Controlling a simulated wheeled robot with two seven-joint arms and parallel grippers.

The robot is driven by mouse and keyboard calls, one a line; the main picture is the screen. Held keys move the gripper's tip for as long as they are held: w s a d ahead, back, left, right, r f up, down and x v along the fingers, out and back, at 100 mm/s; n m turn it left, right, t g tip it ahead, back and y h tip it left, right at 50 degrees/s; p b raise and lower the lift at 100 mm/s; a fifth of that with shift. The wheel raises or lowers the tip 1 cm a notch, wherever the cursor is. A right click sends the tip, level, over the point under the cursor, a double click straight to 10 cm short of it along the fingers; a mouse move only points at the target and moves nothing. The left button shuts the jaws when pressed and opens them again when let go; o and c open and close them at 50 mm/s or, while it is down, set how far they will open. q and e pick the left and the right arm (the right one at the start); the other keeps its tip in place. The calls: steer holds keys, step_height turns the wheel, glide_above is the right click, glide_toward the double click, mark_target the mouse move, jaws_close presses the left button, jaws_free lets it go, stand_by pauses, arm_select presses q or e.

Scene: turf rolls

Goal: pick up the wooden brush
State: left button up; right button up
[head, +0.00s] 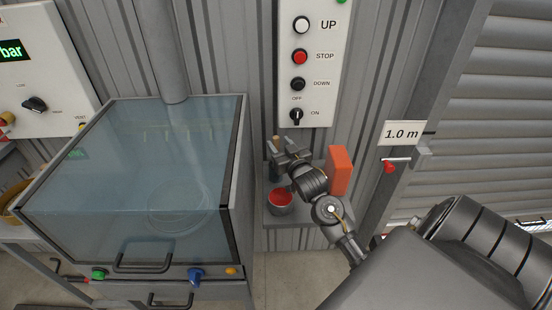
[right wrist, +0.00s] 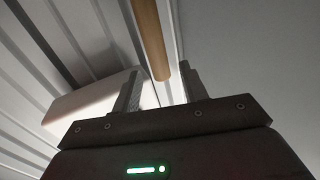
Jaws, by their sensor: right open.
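A light brown wooden rod, which looks like the wooden brush's handle (right wrist: 150,38), comes down from the top edge of the right wrist view. Its lower end shows between the two fingers of my right gripper (right wrist: 162,78), with gaps to both sides, so the fingers do not touch it in the picture. In the head view my right gripper (head: 277,147) is over the small shelf by the wall, near the red tin. I cannot make out the brush there, and its head is not visible in either view. My left gripper is not in view.
The shelf (head: 309,218) holds a tin of red stuff (head: 280,201) and an upright orange block (head: 340,170). A clear-lidded cabinet (head: 120,200) stands close on the left. A control panel (head: 312,70) is above, and a lever with a red knob (head: 390,166) is at right.

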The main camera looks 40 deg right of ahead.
mark_target(277, 142)
steer(key=shift+x, duration=1.55)
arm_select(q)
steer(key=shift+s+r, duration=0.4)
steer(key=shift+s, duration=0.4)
arm_select(e)
steer(key=shift+a, duration=0.1)
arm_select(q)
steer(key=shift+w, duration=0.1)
arm_select(e)
steer(key=shift+c, duration=0.2)
steer(key=shift+c, duration=1.2)
jaws_close()
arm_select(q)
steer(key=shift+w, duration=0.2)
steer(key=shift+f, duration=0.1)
